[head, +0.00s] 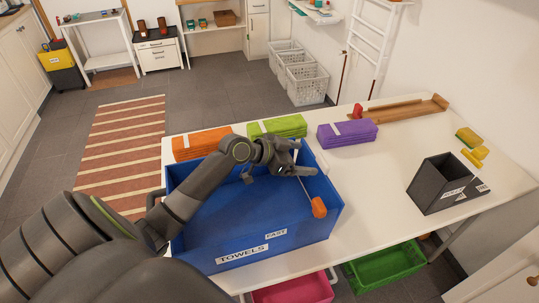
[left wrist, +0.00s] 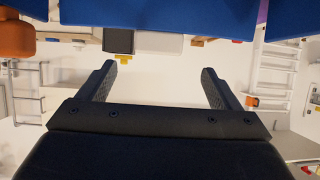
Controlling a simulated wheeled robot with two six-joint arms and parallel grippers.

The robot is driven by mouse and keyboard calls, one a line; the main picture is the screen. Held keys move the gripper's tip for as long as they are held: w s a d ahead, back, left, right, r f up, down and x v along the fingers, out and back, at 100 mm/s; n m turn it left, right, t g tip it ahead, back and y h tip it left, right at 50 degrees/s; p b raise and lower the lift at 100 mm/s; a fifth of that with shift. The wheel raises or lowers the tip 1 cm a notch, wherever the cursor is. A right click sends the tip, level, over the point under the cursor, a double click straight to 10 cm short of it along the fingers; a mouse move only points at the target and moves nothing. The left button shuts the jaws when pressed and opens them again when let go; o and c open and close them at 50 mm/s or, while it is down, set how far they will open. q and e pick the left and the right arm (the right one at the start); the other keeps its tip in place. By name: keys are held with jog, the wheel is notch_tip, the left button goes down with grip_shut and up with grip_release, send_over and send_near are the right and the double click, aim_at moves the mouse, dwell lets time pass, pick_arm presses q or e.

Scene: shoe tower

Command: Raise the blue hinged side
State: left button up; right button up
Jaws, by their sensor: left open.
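A blue box (head: 305,232) labelled TOWELS and FAST stands at the near left of the white table. An orange tab (head: 319,207) shows at its right side, with a thin pale line running up from it towards my gripper. I cannot tell which blue wall is the hinged one. My left gripper (head: 296,160) is over the far right part of the box, open, with nothing seen between its fingers. In the left wrist view its two fingers (left wrist: 160,82) stand apart, with blue panels along the top edge and an orange piece (left wrist: 15,36) at upper left. My right gripper is out of view.
Orange (head: 200,145), green (head: 277,127) and purple (head: 347,133) folded towels lie behind the box. A dark open holder (head: 447,184) and a wooden tray (head: 405,109) are on the right. The table's right middle is clear. Green (head: 385,267) and pink bins (head: 292,291) are below.

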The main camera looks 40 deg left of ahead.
pick_arm(q)
jog(key=b+v, duration=0.1)
jog(key=v, duration=0.9)
jog(key=shift+s, duration=0.2)
jog(key=shift+a, duration=0.2)
